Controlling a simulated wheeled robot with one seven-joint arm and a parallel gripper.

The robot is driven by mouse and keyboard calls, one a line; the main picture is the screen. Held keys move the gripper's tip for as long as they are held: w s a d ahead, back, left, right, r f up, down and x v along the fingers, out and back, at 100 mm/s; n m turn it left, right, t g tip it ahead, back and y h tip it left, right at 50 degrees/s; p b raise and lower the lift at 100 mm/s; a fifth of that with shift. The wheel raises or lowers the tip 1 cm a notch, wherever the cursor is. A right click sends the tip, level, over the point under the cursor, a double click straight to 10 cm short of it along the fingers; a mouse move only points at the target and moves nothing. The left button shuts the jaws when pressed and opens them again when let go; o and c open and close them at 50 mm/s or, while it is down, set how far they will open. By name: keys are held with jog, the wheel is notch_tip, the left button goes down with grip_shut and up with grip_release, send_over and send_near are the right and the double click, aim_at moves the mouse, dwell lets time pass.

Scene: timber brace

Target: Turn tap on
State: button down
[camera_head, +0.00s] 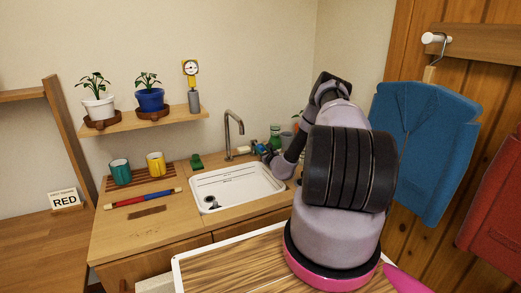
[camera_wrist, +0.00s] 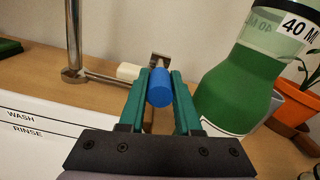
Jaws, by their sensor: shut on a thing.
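The metal tap (camera_head: 228,137) stands behind the white sink (camera_head: 206,204), with its bent spout over the basin. Its post also shows at the left of the wrist view (camera_wrist: 73,40). In the wrist view, a blue cylindrical handle (camera_wrist: 160,90) sits between the green fingers of my gripper (camera_wrist: 160,82), which are shut on it. A metal bar runs from the tap's foot towards it, and a white cylinder (camera_wrist: 128,72) lies just left of the fingers. In the head view my arm partly hides the gripper beside the tap.
A green bottle (camera_wrist: 238,85) stands close to the right finger, with an orange plant pot (camera_wrist: 293,112) beyond it. A green cup (camera_head: 120,172), a yellow cup (camera_head: 156,163) and a red-blue rod (camera_head: 143,198) lie left of the sink. A shelf (camera_head: 145,122) holds potted plants above.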

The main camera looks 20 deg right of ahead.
dwell(0.6)
jog(key=shift+w+a+r+g, duration=0.1)
jog(key=shift+r+g, duration=0.6)
jog(key=shift+g, duration=0.1)
jog(key=shift+r+g, duration=0.3)
jog(key=shift+g, duration=0.3)
jog(key=c, duration=0.9)
grip_release()
jog(key=v, duration=1)
jog(key=shift+s, duration=0.4)
